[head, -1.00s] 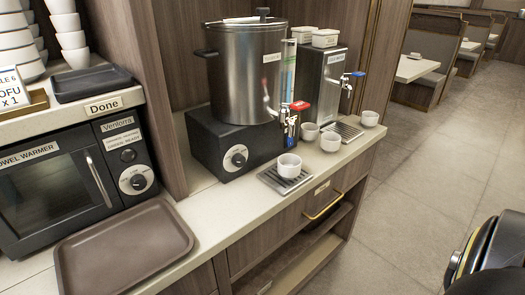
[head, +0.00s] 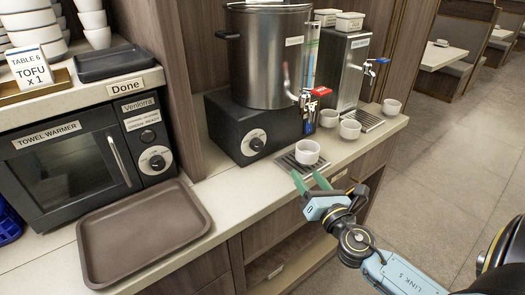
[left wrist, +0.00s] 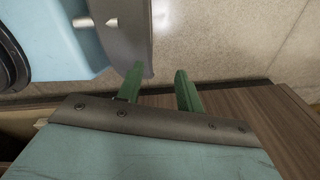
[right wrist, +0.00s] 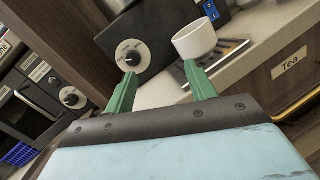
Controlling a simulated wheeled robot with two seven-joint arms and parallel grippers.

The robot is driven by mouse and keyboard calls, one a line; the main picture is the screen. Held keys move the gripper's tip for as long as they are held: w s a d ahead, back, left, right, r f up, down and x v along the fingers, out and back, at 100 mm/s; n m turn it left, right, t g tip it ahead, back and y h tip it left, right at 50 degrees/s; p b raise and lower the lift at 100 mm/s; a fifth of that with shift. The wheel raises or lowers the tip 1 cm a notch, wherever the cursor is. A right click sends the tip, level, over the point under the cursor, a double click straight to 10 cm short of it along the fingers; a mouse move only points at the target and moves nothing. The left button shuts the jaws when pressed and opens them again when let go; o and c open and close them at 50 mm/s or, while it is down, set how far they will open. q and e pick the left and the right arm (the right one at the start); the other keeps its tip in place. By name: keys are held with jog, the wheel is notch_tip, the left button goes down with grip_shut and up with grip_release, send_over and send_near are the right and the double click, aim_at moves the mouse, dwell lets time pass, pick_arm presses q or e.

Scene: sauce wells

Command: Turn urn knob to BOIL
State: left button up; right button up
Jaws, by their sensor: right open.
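The steel urn (head: 268,62) stands on a black base (head: 224,122) on the counter. Its knob (head: 256,144) has a white dial on the base's front; the dial also shows in the right wrist view (right wrist: 131,56). Its lettering is too small to read. My right gripper (head: 308,178) is open and empty, in front of the counter edge, below and right of the knob and apart from it. A white cup (head: 307,152) stands just beyond its fingertips on a drip tray. My left gripper (left wrist: 158,72) is open and empty in the left wrist view and outside the head view.
A towel warmer (head: 75,165) with its own knob stands left of the urn, behind a brown tray (head: 140,235). Several white cups stand near the urn's red-handled tap (head: 318,92). A second dispenser (head: 345,70) is at right. Open floor lies further right.

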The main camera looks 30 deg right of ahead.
notch_tip(320, 180, up, 2)
jog(key=w+a+n+y, duration=0.2)
jog(key=n+y, duration=0.3)
jog(key=n, duration=0.6)
jog(key=n+y, duration=0.1)
jog(key=n, duration=0.6)
send_near(260, 147)
jog(key=w, duration=0.1)
jog(key=w+r, duration=0.1)
jog(key=w, duration=0.1)
jog(key=shift+a+g+p, duration=0.15)
jog(key=shift+g+p, duration=0.15)
jog(key=shift+g, duration=0.1)
jog(key=w, duration=0.4)
jog(key=shift+w+a+f, duration=0.1)
jog(key=shift+w+a, duration=0.2)
jog(key=shift+a, duration=0.1)
jog(key=shift+w+b, duration=0.3)
jog(key=shift+w, duration=0.2)
pick_arm(q)
jog(key=shift+s+a+g, duration=0.3)
jog(key=shift+s, duration=0.35)
pick_arm(e)
jog(key=shift+a, duration=0.1)
